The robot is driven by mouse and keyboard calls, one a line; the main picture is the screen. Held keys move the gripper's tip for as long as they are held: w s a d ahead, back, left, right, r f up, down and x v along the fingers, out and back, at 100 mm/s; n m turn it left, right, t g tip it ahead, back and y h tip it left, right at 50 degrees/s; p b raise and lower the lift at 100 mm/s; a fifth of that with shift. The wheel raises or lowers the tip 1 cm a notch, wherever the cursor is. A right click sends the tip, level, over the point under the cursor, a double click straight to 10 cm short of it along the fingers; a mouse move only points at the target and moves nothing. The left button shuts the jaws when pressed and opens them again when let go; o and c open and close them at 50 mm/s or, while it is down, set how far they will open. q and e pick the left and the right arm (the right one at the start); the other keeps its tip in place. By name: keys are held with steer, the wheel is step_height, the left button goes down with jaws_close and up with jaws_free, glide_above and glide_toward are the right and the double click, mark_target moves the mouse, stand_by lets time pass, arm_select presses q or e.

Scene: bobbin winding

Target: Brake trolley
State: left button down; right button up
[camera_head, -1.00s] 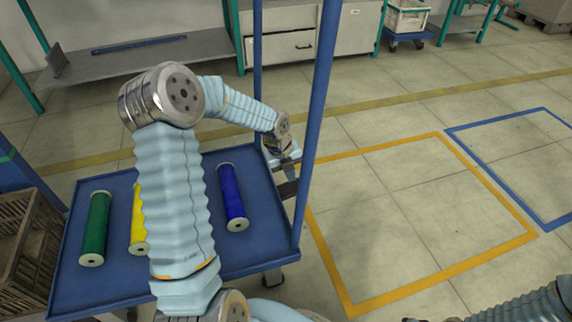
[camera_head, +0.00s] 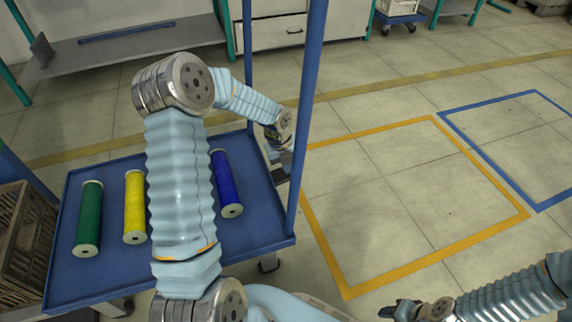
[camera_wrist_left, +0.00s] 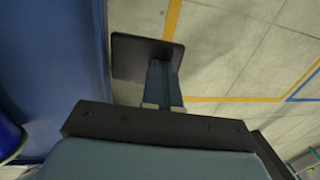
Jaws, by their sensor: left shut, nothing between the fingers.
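The blue trolley (camera_head: 262,226) stands in front of me, with a flat top and upright posts. A dark flat plate (camera_head: 281,176) shows at its right edge, and it also shows in the left wrist view (camera_wrist_left: 140,58). It may be the brake pedal, but I cannot tell for sure. My left gripper (camera_head: 279,160) points down just outside that edge, close above the plate. In the left wrist view its shut, empty fingers (camera_wrist_left: 161,84) overlap the plate; contact cannot be told. My right gripper (camera_head: 393,309) is at the bottom edge, too small and dark to read.
Green (camera_head: 89,220), yellow (camera_head: 134,208) and blue (camera_head: 226,184) bobbins lie on the trolley top. A brown crate (camera_head: 22,235) stands at left. The floor inside the orange frame (camera_head: 432,262) at right is clear. A grey bench (camera_head: 130,48) stands behind.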

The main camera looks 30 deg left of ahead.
arm_select(q)
steer(key=shift+w+d+f+g+y+p, duration=0.2)
steer(key=shift+f+g+y+p, duration=0.1)
steer(key=shift+g+y+p, duration=0.15)
steer(key=shift+w+d+f+g+y+p, duration=0.2)
steer(key=shift+f+g+y, duration=0.15)
steer(key=shift+g, duration=0.2)
steer(key=shift+w+f+g+y, duration=0.1)
steer(key=shift+f+g+y, duration=0.3)
steer(key=shift+g, duration=0.1)
steer(key=shift+w+d+f, duration=0.1)
steer(key=shift+f, duration=0.25)
arm_select(e)
steer(key=shift+d+r, duration=0.1)
steer(key=shift+r, duration=0.85)
arm_select(q)
steer(key=shift+f, duration=0.15)
steer(key=shift+p, duration=0.35)
